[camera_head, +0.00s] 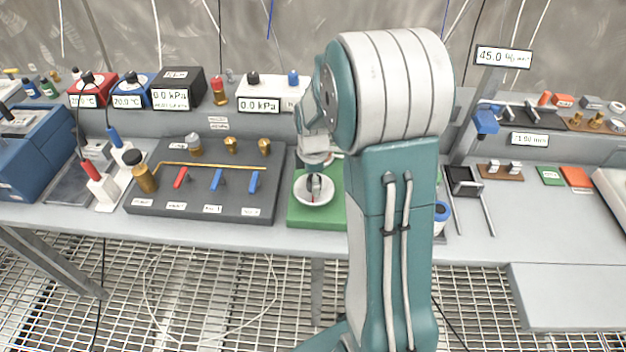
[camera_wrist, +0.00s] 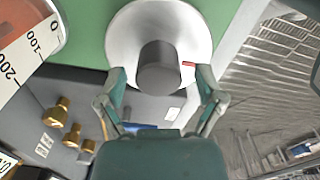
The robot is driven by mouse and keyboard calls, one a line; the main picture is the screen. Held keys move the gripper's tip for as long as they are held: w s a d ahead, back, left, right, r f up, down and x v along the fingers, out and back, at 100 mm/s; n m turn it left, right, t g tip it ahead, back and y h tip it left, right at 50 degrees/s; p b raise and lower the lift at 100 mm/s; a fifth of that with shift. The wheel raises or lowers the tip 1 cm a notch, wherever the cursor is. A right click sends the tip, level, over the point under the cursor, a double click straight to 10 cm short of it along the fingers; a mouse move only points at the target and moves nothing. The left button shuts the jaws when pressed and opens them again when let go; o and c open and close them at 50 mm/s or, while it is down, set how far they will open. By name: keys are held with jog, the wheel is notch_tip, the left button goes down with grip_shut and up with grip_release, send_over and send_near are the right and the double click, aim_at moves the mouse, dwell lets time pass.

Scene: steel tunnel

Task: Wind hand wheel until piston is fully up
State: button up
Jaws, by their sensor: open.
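The hand wheel is a white disc (camera_head: 303,196) on a green base (camera_head: 297,217), in front of my arm in the head view. In the wrist view the white disc (camera_wrist: 132,35) carries a dark grey cylindrical knob (camera_wrist: 158,66) and a red mark beside it. My gripper (camera_wrist: 161,82) is open, with one finger on each side of the knob; whether they touch it I cannot tell. A clear vessel (camera_wrist: 28,45) with a 0, 100, 200 scale and orange-red content stands at the wrist view's upper left. I cannot make out the piston; my arm hides part of the head view.
A dark valve panel (camera_head: 205,205) with red and blue levers and brass fittings stands left of the green base. Pressure displays (camera_head: 258,105) line the shelf behind. A black stand (camera_head: 463,182) is right of my arm. Grey bench top at the right (camera_head: 510,220) is clear.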

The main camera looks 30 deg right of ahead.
jog(key=shift+d+f, duration=0.15)
jog(key=shift+d, duration=0.25)
jog(key=c, duration=1.1)
jog(key=shift+c, duration=0.2)
